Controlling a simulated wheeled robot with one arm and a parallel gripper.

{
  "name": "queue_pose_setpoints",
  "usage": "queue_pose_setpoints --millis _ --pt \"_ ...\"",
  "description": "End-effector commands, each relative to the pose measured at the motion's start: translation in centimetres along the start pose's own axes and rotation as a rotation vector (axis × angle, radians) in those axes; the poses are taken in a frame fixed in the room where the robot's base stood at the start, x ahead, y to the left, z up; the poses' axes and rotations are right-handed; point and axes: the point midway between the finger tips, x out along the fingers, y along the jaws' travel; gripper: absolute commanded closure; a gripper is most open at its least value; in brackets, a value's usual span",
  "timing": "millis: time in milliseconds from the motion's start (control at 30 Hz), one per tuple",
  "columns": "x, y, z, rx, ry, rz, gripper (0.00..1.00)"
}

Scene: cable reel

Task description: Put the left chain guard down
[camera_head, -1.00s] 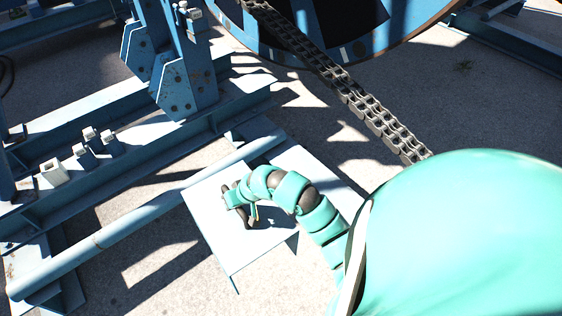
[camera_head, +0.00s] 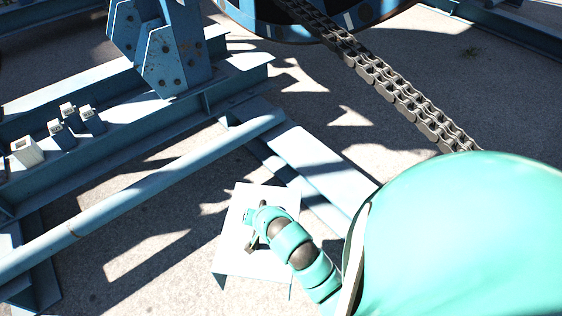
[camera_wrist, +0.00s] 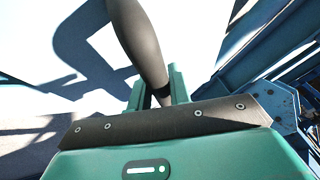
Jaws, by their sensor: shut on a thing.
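The chain guard is a pale flat plate (camera_head: 236,255) with a dark handle (camera_head: 252,243). My gripper (camera_head: 257,220) is over the plate in the head view and is shut on the handle. In the wrist view the dark, rounded handle (camera_wrist: 140,40) passes between the two teal fingers (camera_wrist: 158,88), with the bright plate (camera_wrist: 200,25) behind it. The plate hangs near the concrete, right of a long blue tube. I cannot tell whether it touches the ground. My arm hides part of its right side.
The blue tube (camera_head: 130,200) and frame beam (camera_head: 150,125) lie to the left. A flat blue beam (camera_head: 310,180) runs close on the right. A heavy chain (camera_head: 400,95) slopes from the blue reel (camera_head: 360,15). Bare concrete (camera_head: 140,255) lies left of the plate.

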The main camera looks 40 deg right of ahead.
Motion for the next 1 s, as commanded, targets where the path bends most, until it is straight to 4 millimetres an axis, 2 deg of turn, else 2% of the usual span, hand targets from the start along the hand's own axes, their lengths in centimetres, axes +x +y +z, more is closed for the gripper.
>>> queue_pose_setpoints --millis 33,100,600,800,1000 --pt "1.7 1.1 0.9 0.033 0.014 0.013 1.0" --pt "2.8 2.4 1.5 0.083 0.032 0.037 1.0" --pt "9.7 12.7 6.0 0.453 0.154 0.213 1.0" --pt "11.0 16.1 7.4 0.568 0.192 0.271 1.0" --pt "11.4 17.6 7.8 0.625 0.214 0.296 1.0"
